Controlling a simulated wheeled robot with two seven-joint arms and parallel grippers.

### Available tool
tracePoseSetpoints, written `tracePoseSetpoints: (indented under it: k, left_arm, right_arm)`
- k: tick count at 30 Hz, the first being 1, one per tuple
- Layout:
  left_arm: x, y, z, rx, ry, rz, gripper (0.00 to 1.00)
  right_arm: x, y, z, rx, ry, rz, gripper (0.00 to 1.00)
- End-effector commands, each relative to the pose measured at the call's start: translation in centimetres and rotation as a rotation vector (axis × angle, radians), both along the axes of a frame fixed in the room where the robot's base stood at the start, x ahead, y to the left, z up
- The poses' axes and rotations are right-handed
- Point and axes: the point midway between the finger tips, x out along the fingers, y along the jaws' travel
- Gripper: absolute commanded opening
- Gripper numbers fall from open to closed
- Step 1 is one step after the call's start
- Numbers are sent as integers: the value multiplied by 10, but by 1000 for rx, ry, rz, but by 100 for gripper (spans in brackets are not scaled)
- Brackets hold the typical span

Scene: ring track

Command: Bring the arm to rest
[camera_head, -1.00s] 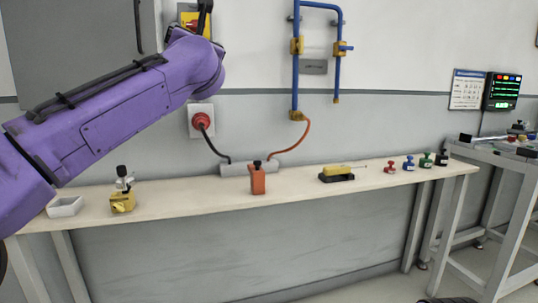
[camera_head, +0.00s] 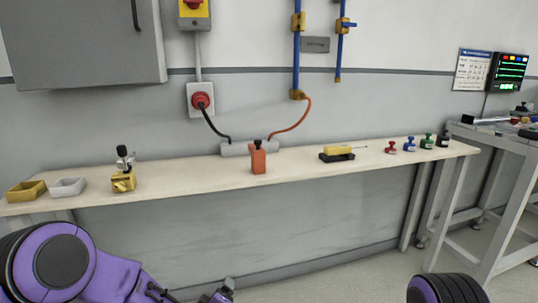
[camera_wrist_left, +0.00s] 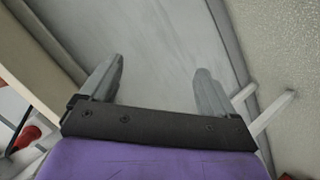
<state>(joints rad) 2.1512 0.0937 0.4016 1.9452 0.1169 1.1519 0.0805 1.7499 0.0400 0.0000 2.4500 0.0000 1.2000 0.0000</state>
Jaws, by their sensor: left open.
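My left arm (camera_head: 110,272) is folded low at the bottom left of the head view, below the front of the workbench. Its far end runs off the bottom edge, so the fingers cannot be made out there. In the left wrist view my left gripper (camera_wrist_left: 160,66) is open, with two grey fingers apart and nothing between them. A plain grey surface lies beyond the fingers. My right gripper is not in view.
The workbench (camera_head: 205,183) holds a yellow tray (camera_head: 26,191), a white tray (camera_head: 68,187), a brass fixture (camera_head: 123,181), an orange block (camera_head: 258,160), a yellow-handled tool (camera_head: 338,151) and several coloured stamp-like pieces. A grey side table (camera_head: 500,141) stands at right.

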Motion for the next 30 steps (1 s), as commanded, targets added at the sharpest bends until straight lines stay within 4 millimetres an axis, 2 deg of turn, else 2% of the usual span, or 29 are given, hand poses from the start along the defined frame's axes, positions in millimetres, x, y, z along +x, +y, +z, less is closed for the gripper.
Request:
tracePoseSetpoints:
  k: [1, 2, 3, 7, 9, 12, 18, 20, 21, 26, 30]
  left_arm:
    - [-32, 14, -34, 62, 83, -23, 89]
    - [-50, 24, -52, 99, 129, -37, 89]
    - [-77, 37, -74, 144, 194, -55, 89]
    - [-165, 77, -127, 263, 394, -107, 89]
    - [-208, 97, -145, 307, 491, -124, 89]
    - [-262, 120, -160, 352, 610, -140, 89]
    - [-352, 162, -175, 428, 823, -149, 89]
    - [-378, 165, -185, 436, 883, -161, 89]
    - [-375, 164, -160, 434, 877, -159, 89]
    - [-373, 164, -109, 432, 872, -157, 89]
    - [-372, 164, -59, 432, 870, -157, 89]
  right_arm:
    - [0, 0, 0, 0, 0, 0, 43]
    - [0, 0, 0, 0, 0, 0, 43]
    - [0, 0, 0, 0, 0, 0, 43]
    - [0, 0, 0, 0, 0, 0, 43]
    - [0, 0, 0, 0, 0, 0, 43]
    - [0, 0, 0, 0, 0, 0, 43]
    - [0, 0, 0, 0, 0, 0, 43]
    - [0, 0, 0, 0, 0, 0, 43]
    - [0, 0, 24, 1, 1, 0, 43]
    - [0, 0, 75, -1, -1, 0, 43]
    - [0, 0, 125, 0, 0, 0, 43]
